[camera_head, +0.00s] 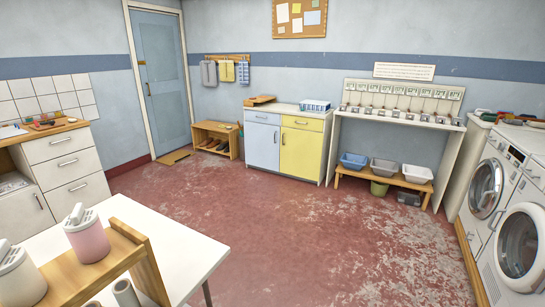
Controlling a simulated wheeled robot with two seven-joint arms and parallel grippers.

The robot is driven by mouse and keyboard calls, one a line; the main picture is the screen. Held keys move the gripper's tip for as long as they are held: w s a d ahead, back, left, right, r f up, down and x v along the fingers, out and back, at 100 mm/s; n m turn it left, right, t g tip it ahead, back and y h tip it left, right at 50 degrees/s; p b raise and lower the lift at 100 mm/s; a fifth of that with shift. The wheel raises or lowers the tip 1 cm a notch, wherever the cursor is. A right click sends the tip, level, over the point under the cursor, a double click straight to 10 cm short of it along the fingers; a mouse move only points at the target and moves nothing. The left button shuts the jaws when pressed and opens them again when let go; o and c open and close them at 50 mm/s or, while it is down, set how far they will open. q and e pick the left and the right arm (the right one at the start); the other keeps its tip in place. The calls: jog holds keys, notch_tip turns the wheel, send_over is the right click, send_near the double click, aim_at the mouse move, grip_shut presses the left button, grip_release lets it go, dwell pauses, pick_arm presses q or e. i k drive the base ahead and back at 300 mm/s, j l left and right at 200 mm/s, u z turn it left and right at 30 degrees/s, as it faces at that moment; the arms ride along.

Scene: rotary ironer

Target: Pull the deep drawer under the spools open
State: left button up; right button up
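A white drawer cabinet (45,148) with a wooden top stands at the left wall. Small coloured items that look like spools (68,120) sit on its top, on a board against the tiled wall; they are too small to make out clearly. Below them are stacked drawers with bar handles: an upper one (42,151), a middle one (58,178) and a lower one (92,187). All look shut. I cannot tell for sure which one is the deep drawer. Neither of my grippers is in view.
A white table (190,250) with a wooden rack (128,245), a pink canister (87,238) and a white canister (20,278) fills the lower left, in front of the cabinet. The red floor (270,230) in the middle is clear. Washing machines (505,200) stand right.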

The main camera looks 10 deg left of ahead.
aim_at(90, 190)
jog(key=i+l+z, duration=0.15)
jog(key=i, duration=0.8)
jog(key=i+l+z, duration=0.2)
jog(key=i, duration=0.8)
jog(key=i+j+u, duration=0.25)
jog(key=u, duration=0.15)
jog(key=i+j+u, duration=0.1)
jog(key=i+u, duration=1.15)
jog(key=i+l+u, duration=0.25)
jog(key=u, duration=0.15)
jog(key=i+j+u, duration=0.1)
jog(key=i+u, duration=0.2)
jog(key=i, duration=0.3)
jog(key=i+u, duration=0.25)
jog(key=i, duration=0.3)
jog(key=i+l+u, duration=0.1)
jog(key=i+u, duration=0.2)
jog(key=i, duration=0.3)
jog(key=i+l+u, duration=0.25)
jog(key=i, duration=0.3)
jog(key=i+j+z, duration=0.15)
jog(key=i, duration=1.15)
